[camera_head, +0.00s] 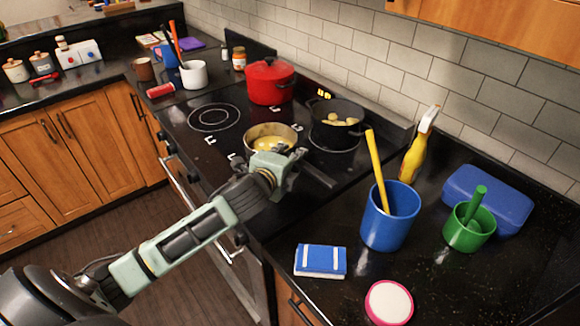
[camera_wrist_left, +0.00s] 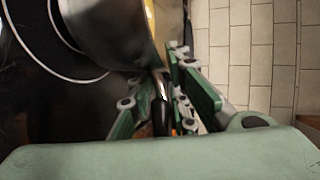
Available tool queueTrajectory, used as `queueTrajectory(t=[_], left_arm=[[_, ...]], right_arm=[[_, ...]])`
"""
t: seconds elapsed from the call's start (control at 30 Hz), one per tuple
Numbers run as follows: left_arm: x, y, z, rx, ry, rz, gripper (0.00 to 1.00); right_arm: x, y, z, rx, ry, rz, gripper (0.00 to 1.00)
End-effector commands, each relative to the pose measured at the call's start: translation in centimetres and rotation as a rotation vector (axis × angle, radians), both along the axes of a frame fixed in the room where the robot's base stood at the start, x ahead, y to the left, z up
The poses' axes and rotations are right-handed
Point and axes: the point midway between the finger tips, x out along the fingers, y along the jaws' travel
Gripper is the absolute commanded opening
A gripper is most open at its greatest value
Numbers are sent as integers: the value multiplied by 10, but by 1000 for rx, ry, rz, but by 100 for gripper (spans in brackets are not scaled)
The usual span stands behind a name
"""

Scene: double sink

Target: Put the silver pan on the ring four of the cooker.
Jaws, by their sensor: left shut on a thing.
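The silver pan (camera_head: 262,130) has yellow contents and is over the near middle of the black cooker (camera_head: 185,140). Its metal side fills the upper part of the left wrist view (camera_wrist_left: 105,30). My left gripper (camera_head: 280,165) is at the pan's near side, shut on its dark handle, which runs between the green fingers (camera_wrist_left: 162,112). I cannot tell whether the pan base touches the cooker. A bare ring (camera_head: 214,117) with white circles lies left of the pan. Ring numbers are not clearly readable. My right gripper is out of view.
A red lidded pot (camera_head: 269,82) stands behind the pan, and a black pot (camera_head: 337,130) with yellow food stands to its right. A blue cup (camera_head: 388,228), blue sponge pack (camera_head: 320,261) and yellow bottle (camera_head: 418,150) are on the right counter. A tiled wall is behind.

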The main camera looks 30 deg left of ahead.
Motion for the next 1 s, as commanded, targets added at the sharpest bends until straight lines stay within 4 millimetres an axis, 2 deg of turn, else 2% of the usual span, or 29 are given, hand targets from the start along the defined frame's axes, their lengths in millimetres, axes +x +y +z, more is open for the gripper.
queueTrajectory(t=[0.3,0.7,0.73,0.93,1.0], left_arm=[[0,0,-35,-1,-3,0,0],[1,0,-40,1,-4,-1,0],[0,0,-43,0,2,0,17],[0,0,-43,0,2,0,35],[0,0,-43,0,2,0,36]], right_arm=[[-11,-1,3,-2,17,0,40],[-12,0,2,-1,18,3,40],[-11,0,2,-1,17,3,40],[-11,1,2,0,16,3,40],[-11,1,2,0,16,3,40]])
